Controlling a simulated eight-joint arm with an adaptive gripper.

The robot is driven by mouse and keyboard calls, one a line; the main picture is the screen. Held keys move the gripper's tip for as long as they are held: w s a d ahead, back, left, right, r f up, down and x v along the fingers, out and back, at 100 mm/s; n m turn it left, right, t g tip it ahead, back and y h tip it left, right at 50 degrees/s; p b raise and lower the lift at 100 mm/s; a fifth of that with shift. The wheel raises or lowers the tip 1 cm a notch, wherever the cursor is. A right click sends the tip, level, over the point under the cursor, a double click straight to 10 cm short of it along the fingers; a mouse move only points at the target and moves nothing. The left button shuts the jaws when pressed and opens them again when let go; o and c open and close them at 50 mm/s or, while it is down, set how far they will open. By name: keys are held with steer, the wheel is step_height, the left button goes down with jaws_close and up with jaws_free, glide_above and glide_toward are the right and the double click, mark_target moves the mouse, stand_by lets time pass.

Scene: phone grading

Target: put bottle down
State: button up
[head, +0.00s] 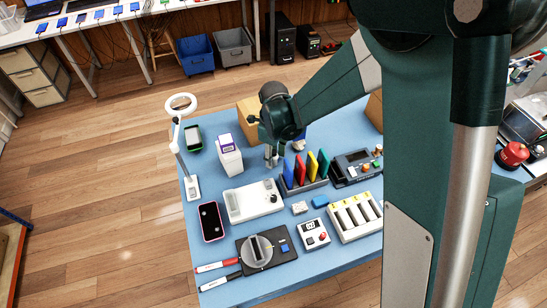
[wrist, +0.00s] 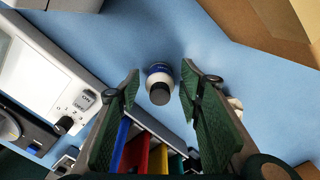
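In the wrist view, the bottle (wrist: 159,82) has a white body, a blue band and a dark cap. It appears to stand upright on the blue table (wrist: 225,55). My gripper (wrist: 160,92) is open, with one green-padded finger on each side of the bottle and visible gaps between pads and bottle. In the head view, my gripper (head: 271,158) points down over the far middle of the table, behind the rack.
A rack of coloured folders (head: 305,175) stands close to my gripper. A white device (head: 253,201), a white box (head: 229,158) and a ring lamp (head: 182,104) are to the left. Cardboard boxes (head: 242,113) stand behind. A white battery tray (head: 356,217) is nearer the front.

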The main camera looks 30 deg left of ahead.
mark_target(275, 152)
step_height(275, 152, up, 11)
steer(key=shift+p, duration=0.6)
stand_by(0.5)
steer(key=shift+d, duration=0.1)
steer(key=shift+w+d+r, duration=0.1)
steer(key=shift+d+r, duration=0.1)
steer(key=d+r+n+t+y, duration=0.15)
steer(key=d+r+n, duration=0.25)
steer(key=d+r, duration=0.65)
steer(key=d+r+n+t, duration=0.2)
steer(key=d+r+n, duration=0.25)
steer(key=d, duration=1.15)
steer(key=s+d+r+n+t, duration=0.1)
steer(key=s+d+n, duration=0.2)
steer(key=d, duration=0.5)
steer(key=s+d+r+n+t+h, duration=0.1)
steer(key=s+d+r+n, duration=0.1)
steer(key=s+d, duration=0.3)
steer(key=s+d+r+n+t, duration=0.1)
steer(key=s+d+n, duration=0.3)
steer(key=d, duration=0.7)
steer(key=shift+s+r+t, duration=0.3)
steer(key=shift+s+t, duration=0.05)
steer(key=shift+s, duration=0.1)
steer(key=shift+n+h, duration=0.25)
